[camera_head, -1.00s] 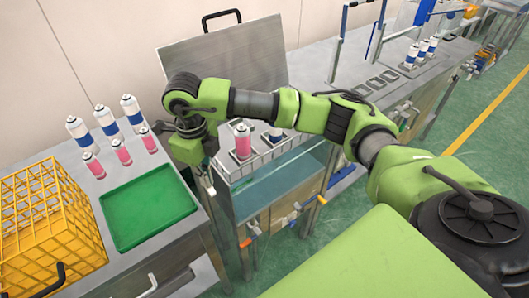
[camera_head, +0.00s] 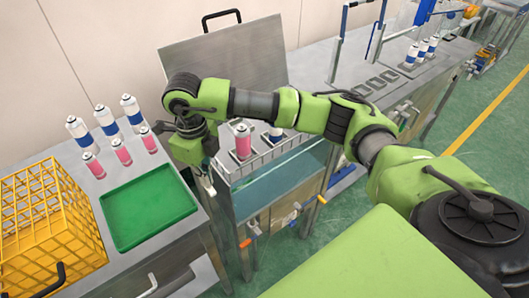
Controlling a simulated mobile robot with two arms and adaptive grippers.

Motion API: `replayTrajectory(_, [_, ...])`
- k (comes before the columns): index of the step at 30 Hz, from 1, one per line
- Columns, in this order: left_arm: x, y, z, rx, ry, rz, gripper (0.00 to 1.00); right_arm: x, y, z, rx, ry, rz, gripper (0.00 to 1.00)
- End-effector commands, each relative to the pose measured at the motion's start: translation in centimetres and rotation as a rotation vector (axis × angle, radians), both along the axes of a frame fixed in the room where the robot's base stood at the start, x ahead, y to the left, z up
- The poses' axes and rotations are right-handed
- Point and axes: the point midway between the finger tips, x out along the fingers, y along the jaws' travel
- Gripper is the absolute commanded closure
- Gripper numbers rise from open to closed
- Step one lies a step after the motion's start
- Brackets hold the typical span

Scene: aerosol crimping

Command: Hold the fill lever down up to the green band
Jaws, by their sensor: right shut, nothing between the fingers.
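My right arm reaches across the view from the right, and its gripper (camera_head: 206,187) points down at the left end of the water tank (camera_head: 290,182). The fingers are shut and small in the picture. The arm hides part of the tank and its back. I cannot make out the fill lever or a green band; they may be hidden behind the gripper. A pink can (camera_head: 242,141) and a blue-and-white can (camera_head: 275,134) stand at the tank, partly behind the arm. My left gripper is not in view.
A green tray (camera_head: 150,210) lies on the left bench, with several pink and blue-and-white cans behind it. A yellow crate (camera_head: 45,215) stands at far left. A raised metal lid (camera_head: 225,62) is behind the arm. Orange-ended handles (camera_head: 245,243) stick out below the tank.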

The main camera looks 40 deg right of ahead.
Motion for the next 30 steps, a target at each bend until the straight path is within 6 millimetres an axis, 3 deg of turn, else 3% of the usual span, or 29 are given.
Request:
replayTrajectory(18, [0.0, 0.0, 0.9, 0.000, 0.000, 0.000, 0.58, -0.4, -0.1, 2.1, -0.001, 0.002, 0.001, 1.00])
replayTrajectory(30, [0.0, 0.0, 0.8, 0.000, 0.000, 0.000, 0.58, -0.4, 0.0, 2.0, -0.002, 0.003, 0.000, 1.00])
